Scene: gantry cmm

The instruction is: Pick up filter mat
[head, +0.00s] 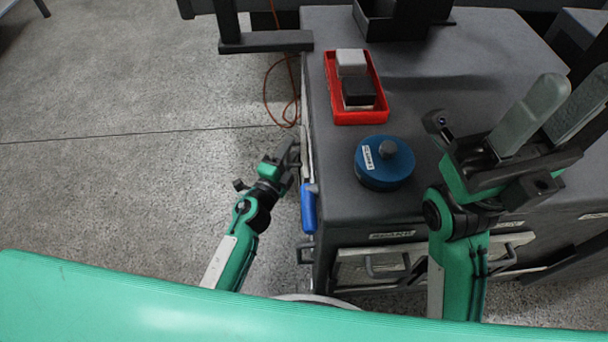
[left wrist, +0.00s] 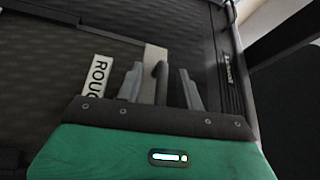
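I cannot make out a filter mat for certain in either view. My left gripper (head: 288,156) is low beside the left side of the grey cabinet (head: 450,65). In the left wrist view its two fingers (left wrist: 161,86) are apart, with a curved grey handle (left wrist: 161,77) between them in the picture. A pale strip (left wrist: 154,60) lies behind that handle; contact cannot be told. A white label reading "ROUG" (left wrist: 97,76) is left of the fingers. My right gripper (head: 552,112) is over the right of the cabinet, its two grey fingers apart and empty.
On the cabinet top stand a red tray (head: 331,92) holding a light block (head: 351,62) and a black block (head: 358,92), and a round blue lidded object (head: 384,168). A blue handle (head: 309,207) is on the left side. Pale fronts with handles (head: 385,268) face me.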

